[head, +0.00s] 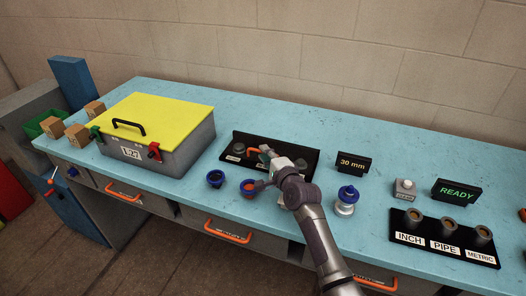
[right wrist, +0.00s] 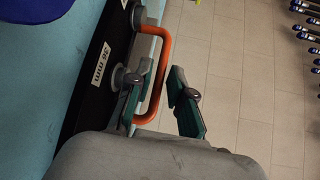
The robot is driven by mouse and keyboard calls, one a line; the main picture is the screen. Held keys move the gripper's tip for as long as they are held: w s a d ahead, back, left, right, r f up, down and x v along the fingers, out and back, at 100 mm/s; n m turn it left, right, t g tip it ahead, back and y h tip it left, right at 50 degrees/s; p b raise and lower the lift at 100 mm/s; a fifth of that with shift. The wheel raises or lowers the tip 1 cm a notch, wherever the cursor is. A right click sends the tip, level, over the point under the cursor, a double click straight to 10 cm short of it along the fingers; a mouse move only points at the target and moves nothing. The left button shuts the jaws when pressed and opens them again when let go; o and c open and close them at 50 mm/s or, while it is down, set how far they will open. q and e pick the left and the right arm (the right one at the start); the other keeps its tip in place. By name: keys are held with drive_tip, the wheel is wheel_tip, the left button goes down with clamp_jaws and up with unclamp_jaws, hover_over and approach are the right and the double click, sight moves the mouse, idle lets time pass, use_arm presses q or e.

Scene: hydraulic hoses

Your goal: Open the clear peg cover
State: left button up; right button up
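The black peg rack (head: 308,154) stands at the back middle of the blue bench, with grey round pegs in it. An orange U-shaped handle (head: 254,151) shows at its front; the clear cover itself is hard to make out. In the right wrist view the handle (right wrist: 161,78) lies between the teal fingertips of my right gripper (right wrist: 164,96). The gripper is open, with a clear gap between the handle and the right-hand finger. In the head view my right gripper (head: 270,156) is over the rack and hides part of it. My left gripper is not in view.
A grey case with a yellow lid (head: 152,123) stands to the left. A "30 mm" sign (head: 352,163), a blue-topped fitting (head: 346,200) and a black socket block (head: 445,238) are to the right.

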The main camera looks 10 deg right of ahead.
drive_tip(key=shift+w+a+f, duration=0.1)
drive_tip(key=shift+w, duration=0.4)
drive_tip(key=shift+w+a, duration=0.1)
drive_tip(key=shift+w, duration=0.3)
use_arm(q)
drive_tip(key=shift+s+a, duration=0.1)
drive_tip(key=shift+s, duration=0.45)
use_arm(e)
clamp_jaws()
